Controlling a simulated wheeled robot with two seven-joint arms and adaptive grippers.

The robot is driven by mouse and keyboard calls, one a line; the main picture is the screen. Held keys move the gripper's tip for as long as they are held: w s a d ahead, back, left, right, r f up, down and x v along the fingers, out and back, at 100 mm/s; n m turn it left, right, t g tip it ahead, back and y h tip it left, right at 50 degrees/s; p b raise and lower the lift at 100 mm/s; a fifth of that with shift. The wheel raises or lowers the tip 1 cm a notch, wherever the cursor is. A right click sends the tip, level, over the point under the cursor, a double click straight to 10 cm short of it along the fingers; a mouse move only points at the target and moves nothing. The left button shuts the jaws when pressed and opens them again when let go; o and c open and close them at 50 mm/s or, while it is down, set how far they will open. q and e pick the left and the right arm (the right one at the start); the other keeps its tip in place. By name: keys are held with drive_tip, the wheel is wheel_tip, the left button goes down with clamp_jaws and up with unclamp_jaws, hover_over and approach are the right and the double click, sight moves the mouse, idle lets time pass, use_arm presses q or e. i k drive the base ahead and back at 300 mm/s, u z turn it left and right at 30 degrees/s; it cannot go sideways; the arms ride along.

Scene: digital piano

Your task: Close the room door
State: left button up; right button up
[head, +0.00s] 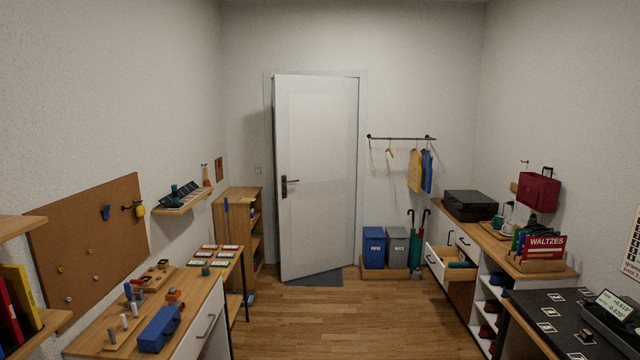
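The white room door (318,170) stands in the far wall, in the middle of the head view. It is ajar, with its left edge swung a little into the room and its right edge along the frame. A dark lever handle (288,184) sits near its left edge at about mid height. The pale door frame (361,140) shows along the top and right side. A dark floor mat (318,280) lies at the foot of the door. Neither of my grippers is in view.
Wooden floor (330,320) is clear up to the door. A desk (215,300) and bookshelf (238,225) line the left. A blue bin (373,248) and grey bin (397,249) stand right of the door. A sideboard with an open drawer (436,262) lines the right.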

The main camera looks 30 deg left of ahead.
sight(316, 117)
drive_tip(key=u, duration=0.2)
drive_tip(key=i, duration=0.75)
drive_tip(key=u, duration=0.75)
drive_tip(key=i, duration=2)
drive_tip(key=u, duration=0.6)
drive_tip(key=i, duration=2.05)
drive_tip(key=z, duration=0.4)
drive_tip(key=i, duration=1.95)
drive_tip(key=z, duration=0.4)
